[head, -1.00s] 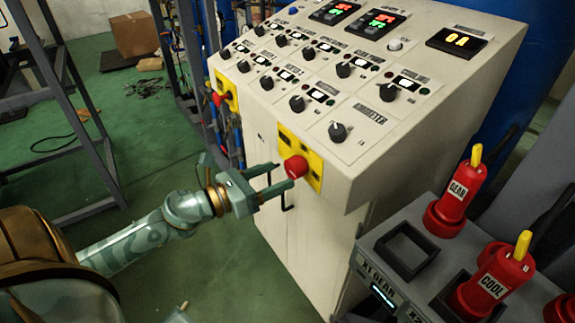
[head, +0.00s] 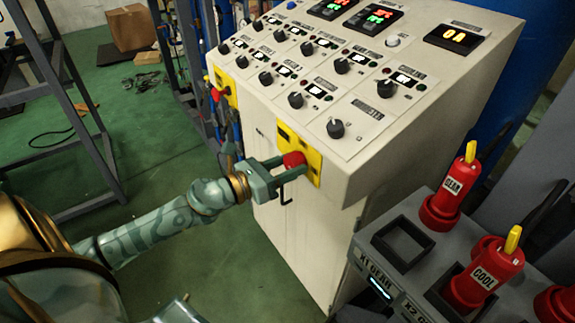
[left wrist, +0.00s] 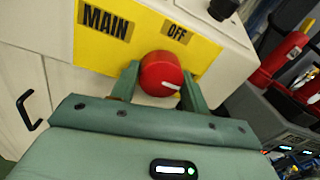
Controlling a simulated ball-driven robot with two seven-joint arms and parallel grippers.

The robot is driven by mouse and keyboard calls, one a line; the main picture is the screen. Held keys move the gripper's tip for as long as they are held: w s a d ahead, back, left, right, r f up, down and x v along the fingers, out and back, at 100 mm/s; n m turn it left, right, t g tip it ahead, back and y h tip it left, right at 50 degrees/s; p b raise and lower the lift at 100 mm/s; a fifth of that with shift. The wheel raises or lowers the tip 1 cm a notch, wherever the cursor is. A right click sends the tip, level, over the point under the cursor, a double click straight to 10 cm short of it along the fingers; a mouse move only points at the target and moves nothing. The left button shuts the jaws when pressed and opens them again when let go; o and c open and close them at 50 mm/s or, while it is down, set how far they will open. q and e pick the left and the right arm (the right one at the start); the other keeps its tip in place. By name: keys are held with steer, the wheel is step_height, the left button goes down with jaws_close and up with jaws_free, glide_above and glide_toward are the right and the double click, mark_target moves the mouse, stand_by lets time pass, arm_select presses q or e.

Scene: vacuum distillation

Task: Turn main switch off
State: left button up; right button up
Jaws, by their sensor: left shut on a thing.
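The main switch is a red round knob (head: 294,160) on a yellow plate (head: 314,163) on the front of the cream control cabinet. In the left wrist view the red knob (left wrist: 161,74) has a white mark pointing to the lower right, and the yellow plate (left wrist: 150,38) reads "MAIN" and "OFF". My left gripper (head: 289,167) is shut on the knob, one finger on each side of it, as the left wrist view (left wrist: 160,84) also shows. A small part of what may be my right arm shows at the bottom edge of the head view; its gripper is not seen.
The cream cabinet (head: 300,225) carries several black knobs and lit displays on its sloped top. A second red knob on a yellow plate (head: 222,88) is at its left. A grey rack (head: 375,245) with red bottles (head: 449,190) stands at right.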

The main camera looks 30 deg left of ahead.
arm_select(q)
steer(key=shift+n, duration=0.3)
steer(key=n+p, duration=0.1)
steer(key=n, duration=0.3)
steer(key=shift+r+p, duration=0.15)
steer(key=shift+p, duration=0.25)
steer(key=n+p, duration=0.2)
steer(key=n, duration=0.3)
steer(key=n+p, duration=0.4)
steer(key=n, duration=0.2)
steer(key=shift+r+t, duration=0.1)
steer(key=shift+t, duration=0.3)
steer(key=shift+n+y+p, duration=0.3)
steer(key=shift+n+p, duration=0.45)
steer(key=shift+n, duration=0.75)
steer(key=shift+f, duration=0.2)
steer(key=shift+d, duration=0.1)
steer(key=o, duration=1)
